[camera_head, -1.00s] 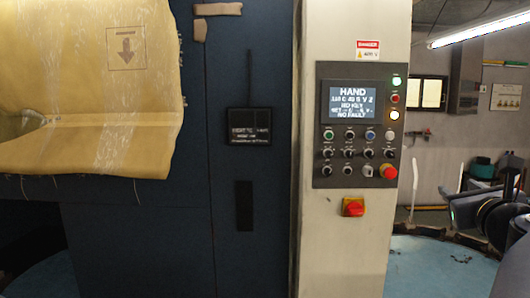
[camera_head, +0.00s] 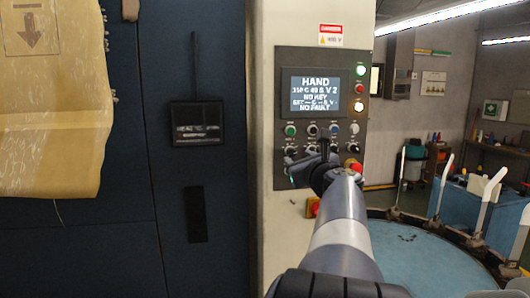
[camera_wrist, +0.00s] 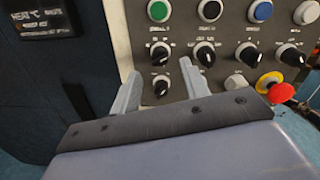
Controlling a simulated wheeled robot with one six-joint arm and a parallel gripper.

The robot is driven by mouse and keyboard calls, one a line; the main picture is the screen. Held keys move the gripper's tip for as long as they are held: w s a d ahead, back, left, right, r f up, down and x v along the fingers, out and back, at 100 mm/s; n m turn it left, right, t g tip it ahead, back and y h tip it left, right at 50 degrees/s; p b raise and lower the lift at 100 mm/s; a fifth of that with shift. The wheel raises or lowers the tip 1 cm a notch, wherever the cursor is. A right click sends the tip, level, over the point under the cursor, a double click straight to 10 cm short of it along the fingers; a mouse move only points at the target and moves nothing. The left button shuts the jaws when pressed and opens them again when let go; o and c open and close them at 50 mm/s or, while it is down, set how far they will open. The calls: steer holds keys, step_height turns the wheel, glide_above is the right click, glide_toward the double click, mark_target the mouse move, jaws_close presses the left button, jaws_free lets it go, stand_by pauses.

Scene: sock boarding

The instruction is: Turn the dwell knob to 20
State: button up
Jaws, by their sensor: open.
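The control panel (camera_head: 283,110) is on a pale column, with a lit screen (camera_head: 322,92) reading "HAND", "NO KEY" and "NO FAULT". In the wrist view, a row of black knobs with white pointer marks includes a left knob (camera_wrist: 160,52), a second knob (camera_wrist: 205,53) and a third knob (camera_wrist: 247,53). A smaller knob (camera_wrist: 160,85) sits below the left one. The labels are too small to read, so I cannot tell which is the dwell knob. My gripper (camera_wrist: 160,88) is open and empty, its fingers appearing either side of the small knob. In the head view my gripper (camera_head: 308,168) hides the lower panel.
A red emergency button (camera_wrist: 282,93) and a grey button (camera_wrist: 235,82) sit right of my fingers. Green (camera_wrist: 158,11), blue (camera_wrist: 263,10) and white (camera_wrist: 306,12) buttons are above. A dark heat display (camera_head: 196,124) and hanging tan cloth (camera_head: 50,110) are left.

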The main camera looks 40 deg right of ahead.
mark_target(294, 154)
steer(key=shift+p+x, duration=0.35)
steer(key=shift+x, duration=1.65)
jaws_close()
